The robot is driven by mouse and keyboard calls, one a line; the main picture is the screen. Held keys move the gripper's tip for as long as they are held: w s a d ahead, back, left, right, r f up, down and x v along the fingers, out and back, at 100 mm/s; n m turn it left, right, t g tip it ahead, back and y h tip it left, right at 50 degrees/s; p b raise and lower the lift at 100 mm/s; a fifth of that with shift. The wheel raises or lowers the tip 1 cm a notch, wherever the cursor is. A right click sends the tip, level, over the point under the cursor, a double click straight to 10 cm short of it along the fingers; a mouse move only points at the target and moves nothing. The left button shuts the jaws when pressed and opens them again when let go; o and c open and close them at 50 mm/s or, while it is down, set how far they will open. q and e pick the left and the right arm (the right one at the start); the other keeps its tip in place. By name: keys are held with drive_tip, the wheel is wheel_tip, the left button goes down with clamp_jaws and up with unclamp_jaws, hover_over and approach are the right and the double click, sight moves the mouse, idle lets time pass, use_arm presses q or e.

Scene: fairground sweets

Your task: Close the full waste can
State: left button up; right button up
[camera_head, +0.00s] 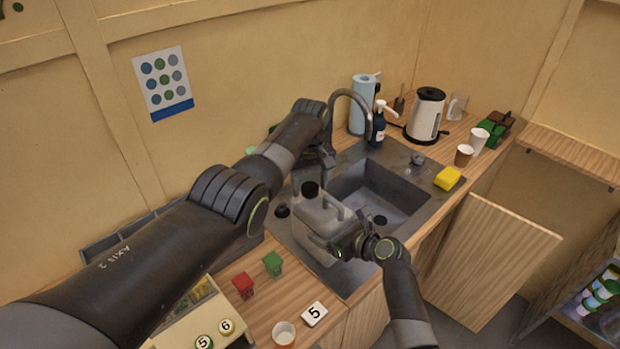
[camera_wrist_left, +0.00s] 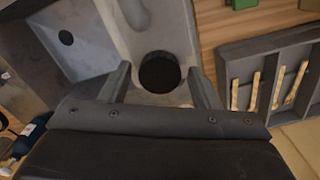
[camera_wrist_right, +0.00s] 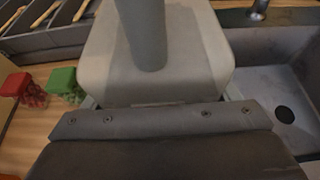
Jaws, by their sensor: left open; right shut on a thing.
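The waste can (camera_head: 318,228) is a pale translucent canister on the left part of the sink unit, partly hidden by my arms. A black round cap (camera_head: 310,189) sits at its top. My left gripper (camera_head: 312,176) is over the cap. In the left wrist view its open fingers (camera_wrist_left: 160,88) stand on either side of the cap (camera_wrist_left: 160,72); I cannot tell if they touch it. My right gripper (camera_head: 347,243) is shut on the can at its near right side. The can (camera_wrist_right: 190,60) fills the middle of the right wrist view.
The sink basin (camera_head: 385,190) and tap (camera_head: 352,96) are right of and behind the can. Red (camera_head: 243,285) and green (camera_head: 272,263) boxes, a number card (camera_head: 314,314) and a cup (camera_head: 284,334) stand in front. A yellow sponge (camera_head: 447,179) lies right of the basin.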

use_arm(q)
drive_tip(key=c, duration=1)
drive_tip(key=m, duration=0.5)
drive_tip(key=shift+m, duration=0.4)
drive_tip(key=m, duration=0.6)
drive_tip(key=shift+m, duration=0.3)
drive_tip(key=o, duration=1.1)
drive_tip(key=shift+o, duration=0.2)
wheel_tip(320, 180, up, 12)
drive_tip(key=shift+w, duration=0.1)
